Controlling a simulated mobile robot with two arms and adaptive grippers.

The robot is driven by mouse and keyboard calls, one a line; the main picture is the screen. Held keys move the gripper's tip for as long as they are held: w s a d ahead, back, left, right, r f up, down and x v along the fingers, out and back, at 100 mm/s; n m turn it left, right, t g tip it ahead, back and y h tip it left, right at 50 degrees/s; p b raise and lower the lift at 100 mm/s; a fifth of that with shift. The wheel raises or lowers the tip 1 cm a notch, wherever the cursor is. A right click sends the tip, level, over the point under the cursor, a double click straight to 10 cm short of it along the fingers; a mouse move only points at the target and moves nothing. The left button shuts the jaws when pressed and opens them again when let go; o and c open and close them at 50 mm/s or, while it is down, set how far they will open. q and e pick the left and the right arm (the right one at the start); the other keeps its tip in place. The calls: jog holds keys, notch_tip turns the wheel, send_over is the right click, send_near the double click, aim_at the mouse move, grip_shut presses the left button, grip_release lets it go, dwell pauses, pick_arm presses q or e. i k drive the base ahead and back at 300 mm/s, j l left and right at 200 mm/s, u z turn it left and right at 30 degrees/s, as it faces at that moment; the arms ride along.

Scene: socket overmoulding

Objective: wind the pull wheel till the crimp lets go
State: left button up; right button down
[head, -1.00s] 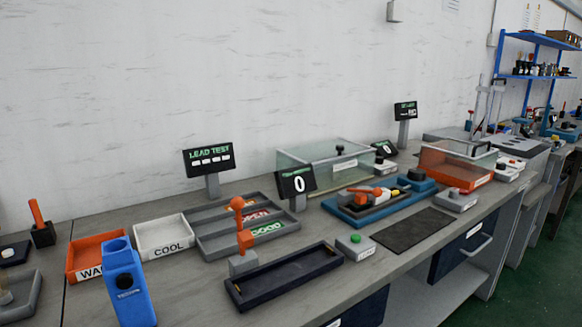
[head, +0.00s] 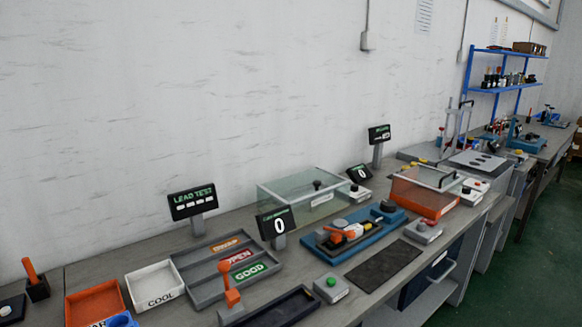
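Neither of my grippers is in view. I cannot make out a pull wheel or a crimp for certain in the head view. A blue fixture (head: 373,240) with an orange-handled clamp (head: 338,236) sits mid-bench. An orange-knobbed lever (head: 230,285) stands at the front, beside a dark tray (head: 283,310) that is cut off by the lower edge. Small devices on the far bench, at the right, are too small to tell apart.
A LEAD TEST display (head: 192,202) and a counter reading 0 (head: 277,224) stand over a sorting tray (head: 209,297). A clear-lidded box (head: 300,195), an orange box (head: 425,195) and a green button (head: 331,284) crowd the bench. A dark mat (head: 384,266) is bare. Green floor shows at right.

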aim_at(387, 206)
jog(key=i+l+u, duration=0.1)
jog(key=l, duration=0.35)
jog(key=i+l, duration=0.15)
jog(key=l, duration=0.3)
jog(key=i+l+u, duration=0.15)
jog(key=l, duration=0.35)
